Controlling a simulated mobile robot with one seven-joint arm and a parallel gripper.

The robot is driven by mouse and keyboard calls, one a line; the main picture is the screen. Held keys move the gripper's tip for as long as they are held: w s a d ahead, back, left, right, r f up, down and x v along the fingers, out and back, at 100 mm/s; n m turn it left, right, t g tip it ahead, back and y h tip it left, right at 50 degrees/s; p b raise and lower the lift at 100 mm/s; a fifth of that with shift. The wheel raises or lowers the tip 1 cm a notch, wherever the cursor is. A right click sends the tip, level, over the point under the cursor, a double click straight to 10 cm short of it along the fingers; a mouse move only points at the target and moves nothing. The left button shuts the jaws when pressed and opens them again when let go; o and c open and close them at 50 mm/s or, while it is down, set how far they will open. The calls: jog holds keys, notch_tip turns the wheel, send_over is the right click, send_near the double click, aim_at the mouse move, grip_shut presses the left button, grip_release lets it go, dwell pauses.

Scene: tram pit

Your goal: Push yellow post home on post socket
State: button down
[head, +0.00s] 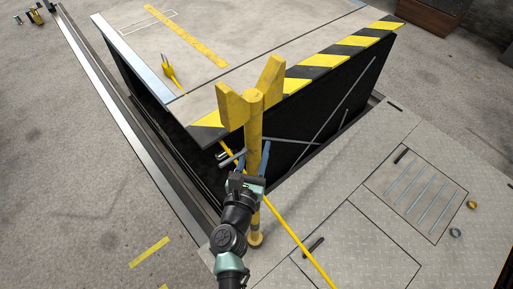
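The yellow post (254,135) stands roughly upright near the corner of the pit, with two yellow blocks spreading from its top. My gripper (254,158) has its blue fingers on either side of the post's middle and looks shut on it. Below, my wrist covers part of the post. The post's foot (255,238) shows just right of my arm, on the metal plate floor. I cannot make out the post socket separately there, nor whether the post is fully seated.
A raised platform (215,60) with a black-and-yellow striped edge (330,64) stands behind the post. A yellow line (300,245) runs past the post across the plate floor (355,240). A yellow tool (169,71) lies on the platform. Hatches with dark handles (314,247) are at right.

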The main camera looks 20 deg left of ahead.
jog(key=shift+w+f+b, duration=0.1)
jog(key=shift+f+b, duration=2.7)
jog(key=shift+b, duration=0.3)
jog(key=c, duration=0.6)
grip_release()
jog(key=shift+o, duration=1.9)
jog(key=shift+f, duration=0.45)
jog(key=shift+o, duration=1.1)
jog(key=shift+r, duration=0.15)
